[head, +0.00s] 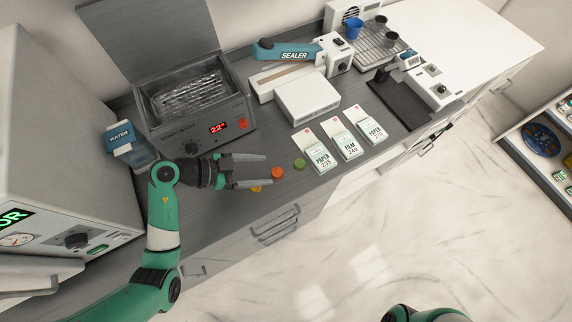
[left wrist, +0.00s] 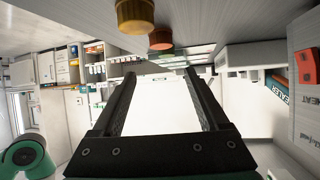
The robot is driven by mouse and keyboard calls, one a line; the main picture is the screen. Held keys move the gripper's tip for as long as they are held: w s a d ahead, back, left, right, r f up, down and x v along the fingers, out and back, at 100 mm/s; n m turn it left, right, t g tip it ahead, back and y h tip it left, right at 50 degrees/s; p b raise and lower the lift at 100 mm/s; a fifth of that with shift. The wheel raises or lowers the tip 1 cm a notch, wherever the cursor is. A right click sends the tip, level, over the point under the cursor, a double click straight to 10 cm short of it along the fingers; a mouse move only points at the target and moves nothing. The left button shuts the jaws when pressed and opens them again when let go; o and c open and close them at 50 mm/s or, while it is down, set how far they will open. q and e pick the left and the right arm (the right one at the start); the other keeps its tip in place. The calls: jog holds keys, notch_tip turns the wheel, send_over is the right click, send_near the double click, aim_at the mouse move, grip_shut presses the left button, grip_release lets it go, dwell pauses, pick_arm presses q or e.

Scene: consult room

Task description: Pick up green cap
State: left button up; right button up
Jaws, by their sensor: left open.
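The green cap (head: 299,164) lies on the grey counter, at the right end of a short row of caps. My left gripper is open and empty, low over the counter, pointing right toward the caps. In the left wrist view, the yellow cap (left wrist: 135,15) and the orange cap (left wrist: 160,38) show above the open fingers (left wrist: 158,80); I cannot make out the green cap there. My right gripper is not in view.
The sonic bath (head: 190,105) stands behind my left gripper, with a water container (head: 128,142) to its left. Pouches marked paper and film (head: 345,138) lie right of the caps. The sealer (head: 300,75) stands behind them. The counter's front edge is close below the caps.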

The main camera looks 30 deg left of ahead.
pick_arm(q)
jog(key=shift+w+a+r, duration=0.15)
jog(key=shift+w+a, duration=0.05)
jog(key=shift+w, duration=0.05)
jog(key=b, duration=0.3)
send_near(298, 163)
jog(key=x, duration=0.3)
jog(key=shift+s+f, duration=0.15)
jog(key=shift+f, duration=0.1)
jog(key=shift+w+d, duration=0.3)
jog(key=b+x, duration=0.3)
jog(key=x, duration=0.1)
jog(key=shift+w+f, duration=0.1)
jog(key=shift+f, duration=0.15)
jog(key=shift+w+d+b, duration=0.35)
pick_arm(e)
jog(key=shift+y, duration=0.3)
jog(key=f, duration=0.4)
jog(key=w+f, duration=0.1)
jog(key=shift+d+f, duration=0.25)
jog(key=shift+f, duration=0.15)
pick_arm(q)
jog(key=shift+c, duration=0.2)
grip_shut()
